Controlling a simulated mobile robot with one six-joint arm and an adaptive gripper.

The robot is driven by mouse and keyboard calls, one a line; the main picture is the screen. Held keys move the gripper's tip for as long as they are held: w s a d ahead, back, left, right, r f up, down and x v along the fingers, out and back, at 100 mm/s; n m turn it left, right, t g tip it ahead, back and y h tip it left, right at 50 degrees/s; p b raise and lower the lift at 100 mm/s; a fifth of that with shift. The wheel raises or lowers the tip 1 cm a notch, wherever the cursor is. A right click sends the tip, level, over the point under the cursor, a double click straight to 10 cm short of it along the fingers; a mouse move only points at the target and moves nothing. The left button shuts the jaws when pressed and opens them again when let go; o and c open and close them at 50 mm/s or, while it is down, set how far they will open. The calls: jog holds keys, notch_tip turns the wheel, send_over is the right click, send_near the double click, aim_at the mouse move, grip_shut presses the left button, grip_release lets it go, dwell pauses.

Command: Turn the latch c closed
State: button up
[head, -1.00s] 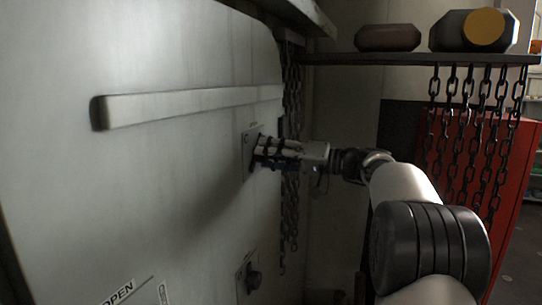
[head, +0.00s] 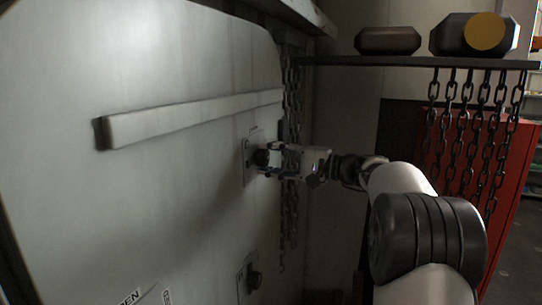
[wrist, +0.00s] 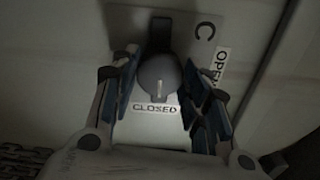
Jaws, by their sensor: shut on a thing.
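Latch c is a round grey knob (wrist: 158,72) on a pale plate (wrist: 160,125) marked with the letter C. In the wrist view, the white mark on the knob points at the CLOSED label (wrist: 155,108); the OPEN label (wrist: 220,66) is off to the right. My gripper (wrist: 163,88) has one blue-padded finger on each side of the knob and is shut on it. In the head view, my gripper (head: 272,158) reaches from the right to the latch plate (head: 247,165) on the white panel, and its fingers partly hide the dark knob.
A second dark knob (head: 253,280) sits lower on the same white panel (head: 170,205). A long raised bar (head: 190,118) crosses the panel above. Chains (head: 292,150) hang behind my gripper. A shelf (head: 430,61) with dark containers and a red cabinet (head: 505,180) stand at right.

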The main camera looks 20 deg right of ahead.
jog(key=shift+m, duration=0.6)
jog(key=o, duration=1)
jog(key=shift+o, duration=0.2)
jog(key=v, duration=1.2)
